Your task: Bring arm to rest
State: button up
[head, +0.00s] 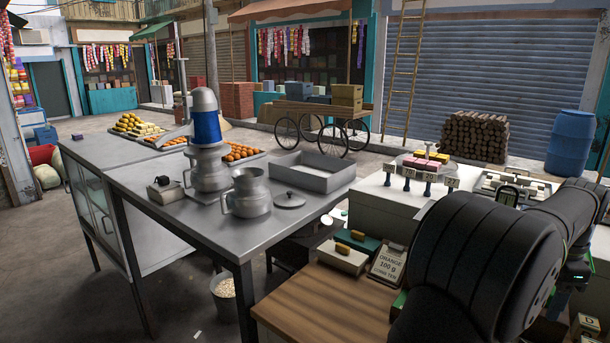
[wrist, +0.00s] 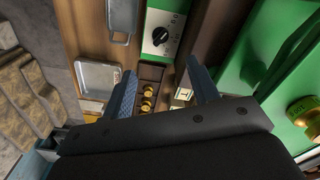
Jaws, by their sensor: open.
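My gripper (wrist: 161,68) shows in the wrist view with its two blue-grey fingers apart and nothing held between them. Beyond the fingers lie a dark tray (wrist: 151,72) with several small brass weights, and a green box with a round dial (wrist: 160,36). I cannot tell how far the fingertips are from them. In the head view my dark arm fills the lower right, bent beside the white counter (head: 373,203); the gripper itself cannot be made out there.
A wooden surface (head: 310,305) with a sign (head: 388,263) lies beside my arm. A green surface (wrist: 245,60) borders the fingers at right.

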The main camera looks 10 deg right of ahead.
jog(key=o, duration=0.9)
jog(key=shift+o, duration=0.2)
jog(key=w+a+r+n+t, duration=0.1)
jog(key=w+a+r+n, duration=0.2)
jog(key=w+a+n, duration=0.45)
jog(key=w+a+r+n+t, duration=0.2)
jog(key=w+a+n, duration=0.3)
jog(key=a, duration=0.5)
jog(key=x, duration=0.9)
jog(key=shift+w+d+f, duration=0.2)
jog(key=shift+d+f, duration=0.1)
jog(key=v, duration=1)
jog(key=shift+a, duration=0.2)
jog(key=shift+w, duration=0.1)
